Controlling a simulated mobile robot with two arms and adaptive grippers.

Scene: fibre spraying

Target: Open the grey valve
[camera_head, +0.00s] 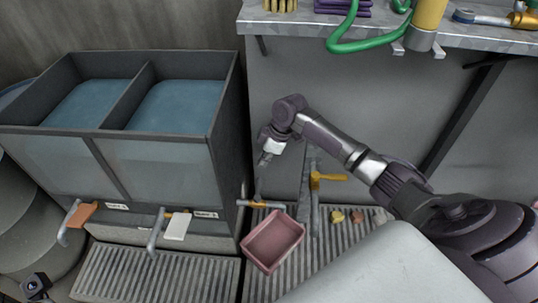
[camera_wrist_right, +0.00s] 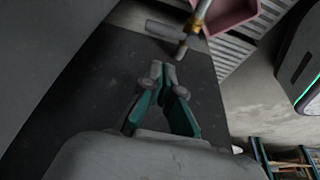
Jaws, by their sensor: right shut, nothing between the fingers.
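The valve with a pale grey-white handle (camera_head: 177,226) sits on a metal tap low on the front of the two-part tank. A tap with an orange handle (camera_head: 80,214) is to its left. Another grey tap with a yellow-orange part (camera_head: 262,204) sticks out beside the tank's right side; a similar tap shows at the top of the right wrist view (camera_wrist_right: 196,22). My right gripper (camera_head: 264,159) is shut and empty, in the air right of the tank and above that side tap. In the wrist view its fingertips (camera_wrist_right: 166,72) are together, apart from the tap.
The tank (camera_head: 228,110) holds blue liquid in two compartments. A pink tray (camera_head: 272,241) lies on the floor grating (camera_head: 160,275). A yellow-handled pipe (camera_head: 327,178) stands right of my gripper. A workbench (camera_head: 390,32) with a green hose (camera_head: 345,46) is behind.

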